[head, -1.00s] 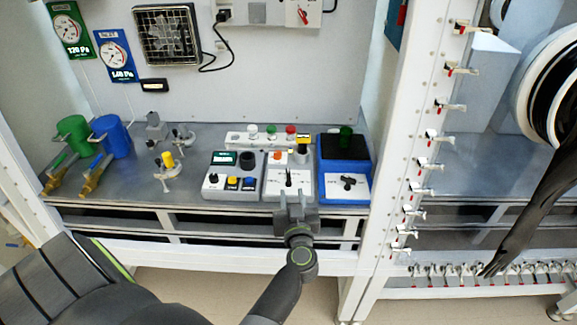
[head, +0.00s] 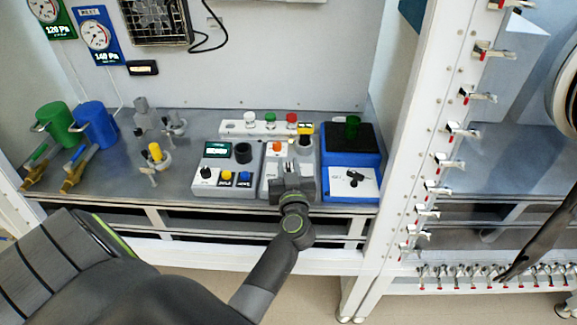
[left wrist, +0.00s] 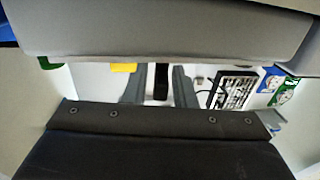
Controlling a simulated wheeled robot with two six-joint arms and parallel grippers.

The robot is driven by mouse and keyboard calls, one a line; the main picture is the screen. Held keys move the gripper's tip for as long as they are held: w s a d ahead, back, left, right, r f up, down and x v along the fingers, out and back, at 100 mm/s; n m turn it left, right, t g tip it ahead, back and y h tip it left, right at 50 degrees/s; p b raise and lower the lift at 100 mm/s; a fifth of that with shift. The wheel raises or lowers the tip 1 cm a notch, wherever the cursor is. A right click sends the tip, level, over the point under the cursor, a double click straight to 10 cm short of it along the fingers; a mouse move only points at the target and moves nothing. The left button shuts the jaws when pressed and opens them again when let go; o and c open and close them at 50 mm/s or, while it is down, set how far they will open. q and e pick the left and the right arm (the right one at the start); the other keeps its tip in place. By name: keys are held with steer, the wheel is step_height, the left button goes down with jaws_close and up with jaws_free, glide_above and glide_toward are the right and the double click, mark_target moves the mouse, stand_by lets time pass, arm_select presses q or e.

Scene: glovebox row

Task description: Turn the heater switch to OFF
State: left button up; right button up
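A grey unit with a pale front panel (head: 272,172) stands on the bench, with an orange button (head: 277,147) and a yellow-and-black knob (head: 305,136). My left gripper (head: 289,167) is over the front of this panel and hides much of it. In the left wrist view, a dark upright lever (left wrist: 160,82) stands between the two grey fingers, with narrow pale gaps beside it. The fingers look open around it, and contact is not clear. I cannot read a heater label or the switch position. My right gripper is not in view.
Left of the unit is a control box (head: 222,182) with small knobs; right is a blue box (head: 350,190) with a black handle. A white strip (head: 235,128) with coloured buttons lies behind. A white post (head: 408,150) bounds the right side.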

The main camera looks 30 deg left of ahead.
arm_select(q)
jaws_close()
steer(key=shift+r+n+g+y+p, duration=0.15)
steer(key=shift+n+g+y+p, duration=0.4)
steer(key=shift+p, duration=0.3)
steer(key=n+g+y+p, duration=0.2)
steer(key=shift+g, duration=0.35)
steer(key=shift+n+g+y+p, duration=0.3)
steer(key=shift+n+g+y, duration=0.6)
steer(key=shift+g, duration=0.3)
steer(key=shift+s+a+f+n+g+y, duration=0.1)
steer(key=shift+n+g+y, duration=0.1)
steer(key=shift+n+g, duration=0.25)
steer(key=shift+f+n+g+y, duration=0.15)
steer(key=shift+n+g, duration=0.15)
steer(key=shift+g, duration=0.25)
